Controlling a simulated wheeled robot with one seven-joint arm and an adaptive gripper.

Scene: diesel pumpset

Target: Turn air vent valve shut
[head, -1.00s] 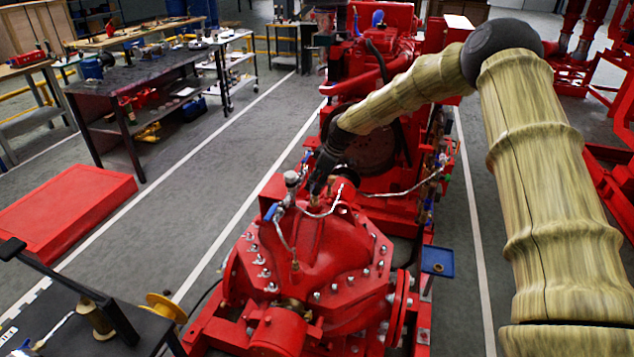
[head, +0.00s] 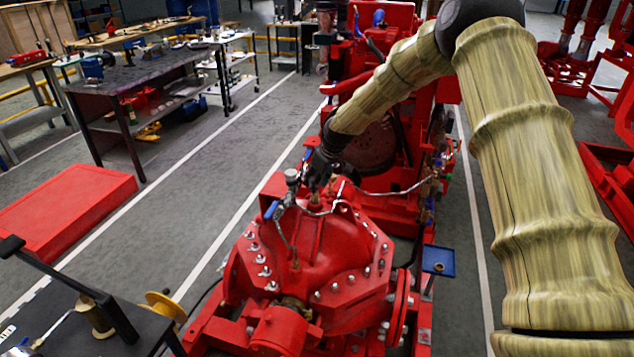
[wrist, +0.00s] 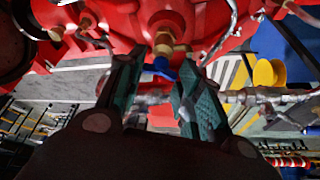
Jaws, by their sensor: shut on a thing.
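The valve with a small blue handle (wrist: 162,67) and brass fitting (wrist: 164,40) lies between my fingers in the wrist view, against the red pump casing. My gripper (wrist: 160,68) is shut on this blue handle, one teal finger on each side. In the head view my gripper (head: 318,184) is a dark shape low on top of the pump, beside the silver pipework. It hides the held handle there. Another blue lever (head: 271,210) sits on the pipework to its left, apart from my gripper.
The red pump casing (head: 318,255) with several bolts lies close under my gripper. A thin braided hose (head: 395,191) runs right from the pump top. A blue tray (head: 438,262) stands at right. The floor aisle (head: 215,215) at left is clear.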

